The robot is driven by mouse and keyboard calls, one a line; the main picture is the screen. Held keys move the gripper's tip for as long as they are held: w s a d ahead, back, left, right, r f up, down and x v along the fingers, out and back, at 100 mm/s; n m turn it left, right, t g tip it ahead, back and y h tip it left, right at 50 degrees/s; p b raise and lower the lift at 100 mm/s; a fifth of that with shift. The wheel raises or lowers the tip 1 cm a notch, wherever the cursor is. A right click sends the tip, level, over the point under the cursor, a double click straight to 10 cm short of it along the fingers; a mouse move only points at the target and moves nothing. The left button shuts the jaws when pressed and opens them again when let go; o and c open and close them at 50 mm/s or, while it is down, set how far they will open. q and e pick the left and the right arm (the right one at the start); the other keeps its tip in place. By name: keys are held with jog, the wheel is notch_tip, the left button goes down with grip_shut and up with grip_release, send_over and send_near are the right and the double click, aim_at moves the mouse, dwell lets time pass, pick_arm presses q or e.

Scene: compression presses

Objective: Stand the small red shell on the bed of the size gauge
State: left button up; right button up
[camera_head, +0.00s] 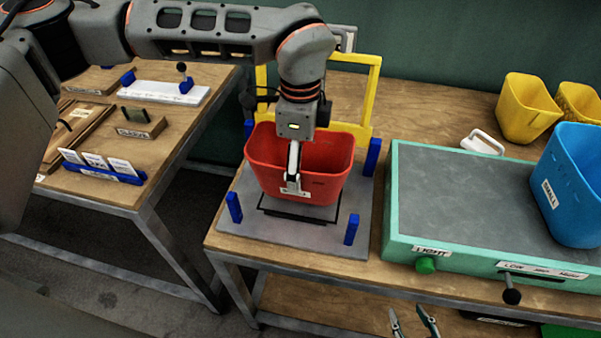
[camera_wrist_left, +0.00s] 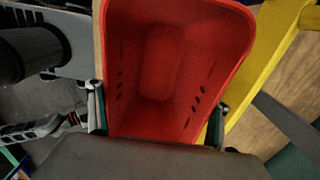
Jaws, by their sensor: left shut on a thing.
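The small red shell (camera_head: 265,160), an open tapered tub, is upright over the bed of the size gauge (camera_head: 290,238). The bed is a grey plate with blue corner posts and a black outline. The shell sits inside the posts; I cannot tell whether its base touches the bed. My left gripper (camera_head: 294,175) is shut on the shell from above, one finger showing on its front wall. In the left wrist view the shell's empty inside (camera_wrist_left: 165,60) shows between the fingers.
A yellow frame (camera_head: 374,95) stands behind the bed. Right of it is a green-edged press table (camera_head: 440,185) with a blue tub (camera_head: 575,190). Yellow tubs (camera_head: 527,108) stand behind. A side table (camera_head: 190,140) with small fixtures is at left, across a gap.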

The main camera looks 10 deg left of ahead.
pick_arm(q)
jog(key=shift+f, duration=1.7)
jog(key=shift+f, duration=0.15)
jog(key=o, duration=1.2)
notch_tip(320, 180, up, 12)
jog(key=shift+r, duration=0.2)
jog(key=shift+s, duration=0.1)
